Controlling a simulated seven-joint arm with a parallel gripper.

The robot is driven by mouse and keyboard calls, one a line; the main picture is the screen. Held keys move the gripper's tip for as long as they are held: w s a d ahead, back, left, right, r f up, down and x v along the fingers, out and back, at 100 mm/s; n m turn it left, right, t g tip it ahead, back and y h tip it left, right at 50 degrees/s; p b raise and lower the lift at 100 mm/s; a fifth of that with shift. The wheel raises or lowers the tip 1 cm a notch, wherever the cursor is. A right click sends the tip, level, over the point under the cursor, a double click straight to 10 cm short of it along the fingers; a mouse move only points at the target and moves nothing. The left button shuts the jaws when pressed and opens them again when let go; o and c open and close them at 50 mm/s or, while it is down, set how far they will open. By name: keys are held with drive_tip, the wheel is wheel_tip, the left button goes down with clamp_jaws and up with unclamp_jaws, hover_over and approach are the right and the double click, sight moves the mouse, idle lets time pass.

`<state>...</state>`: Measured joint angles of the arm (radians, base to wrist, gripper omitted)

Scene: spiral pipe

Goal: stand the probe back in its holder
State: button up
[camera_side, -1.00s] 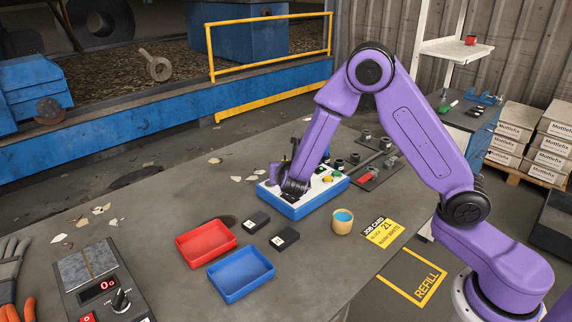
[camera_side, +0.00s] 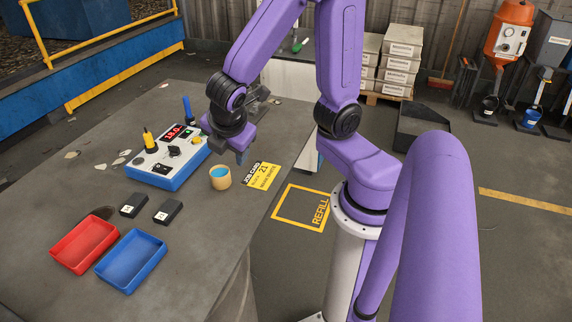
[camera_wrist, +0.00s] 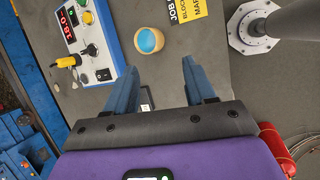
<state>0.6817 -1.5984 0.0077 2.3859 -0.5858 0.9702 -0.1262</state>
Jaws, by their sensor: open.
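A yellow-handled probe (camera_side: 150,140) stands upright at the left end of a white-and-blue instrument box (camera_side: 165,172). It also shows in the wrist view (camera_wrist: 67,62), beside the box's black knob. Its lower end and seat are too small to make out. A blue-handled upright piece (camera_side: 187,107) stands at the box's back edge; I cannot tell what it is. My gripper (camera_side: 240,156) is right of the box, above the table near the cup, apart from the probe. In the wrist view, my gripper (camera_wrist: 160,65) has its fingers wide apart with nothing held between them.
An orange cup (camera_side: 220,177) with blue inside stands right of the box, near the job card (camera_side: 261,175). Two black blocks (camera_side: 133,205) and the red (camera_side: 85,245) and blue (camera_side: 130,260) trays lie toward the front.

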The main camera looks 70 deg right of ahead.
drive_tip(key=s+a+m+g+y, duration=0.1)
drive_tip(key=s+m+y, duration=0.1)
drive_tip(key=s, duration=0.5)
drive_tip(key=s+a+r+m+g+y, duration=0.1)
drive_tip(key=s+g+y, duration=0.1)
drive_tip(key=s, duration=0.5)
drive_tip(key=shift+a+r+m+y, duration=0.25)
drive_tip(key=shift+a+m+y, duration=0.15)
